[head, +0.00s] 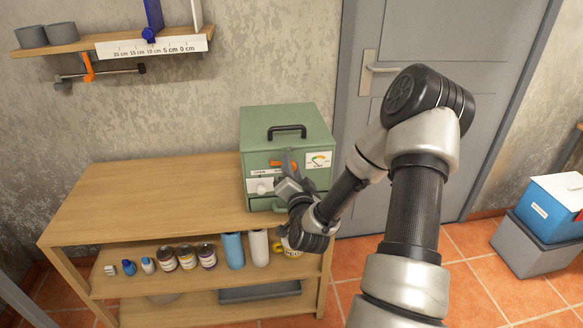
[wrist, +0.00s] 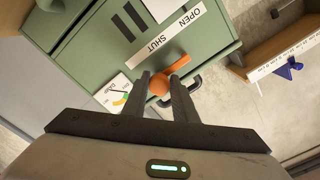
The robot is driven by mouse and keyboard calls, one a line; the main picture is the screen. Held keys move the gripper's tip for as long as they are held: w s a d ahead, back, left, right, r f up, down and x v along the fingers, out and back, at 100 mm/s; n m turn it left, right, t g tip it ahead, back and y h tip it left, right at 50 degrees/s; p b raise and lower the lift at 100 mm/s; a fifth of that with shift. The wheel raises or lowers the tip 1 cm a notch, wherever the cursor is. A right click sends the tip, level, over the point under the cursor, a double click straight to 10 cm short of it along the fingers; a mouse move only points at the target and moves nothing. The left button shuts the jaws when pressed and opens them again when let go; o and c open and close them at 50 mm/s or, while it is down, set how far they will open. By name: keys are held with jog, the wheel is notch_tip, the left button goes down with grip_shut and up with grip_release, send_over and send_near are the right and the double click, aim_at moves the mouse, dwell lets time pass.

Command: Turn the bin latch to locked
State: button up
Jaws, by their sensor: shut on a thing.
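A green bin (head: 262,122) with a dark carry handle on its lid stands on the right end of the wooden bench. On its front is an orange latch (head: 277,163), partly hidden by my gripper in the head view. The latch (wrist: 182,62) also shows in the wrist view, its rounded orange end between the two dark fingers. My gripper (wrist: 159,78) is shut on that end. In the wrist view a white label strip beside the latch reads OPEN and SHUT. No locked marking is legible. A dial gauge (head: 318,160) sits on the bin front.
The bench top (head: 150,195) left of the bin is clear. Several jars and bottles stand on the shelf below. A wall shelf (head: 70,47) hangs upper left. A grey door (head: 440,60) is behind my arm.

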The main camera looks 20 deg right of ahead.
jog(key=shift+s+f+m+b, duration=0.1)
jog(key=shift+f+m+b, duration=0.2)
jog(key=shift+m, duration=0.5)
jog(key=shift+c, duration=0.3)
jog(key=shift+m+b, duration=0.5)
jog(key=shift+m, duration=0.7)
jog(key=shift+a+m, duration=0.1)
jog(key=shift+m, duration=0.6)
jog(key=shift+a+r+m+b, duration=0.15)
jog(key=shift+m+b, duration=0.45)
jog(key=shift+m, duration=2.4)
jog(key=o, duration=1.1)
jog(key=shift+c, duration=0.2)
jog(key=shift+d, duration=0.2)
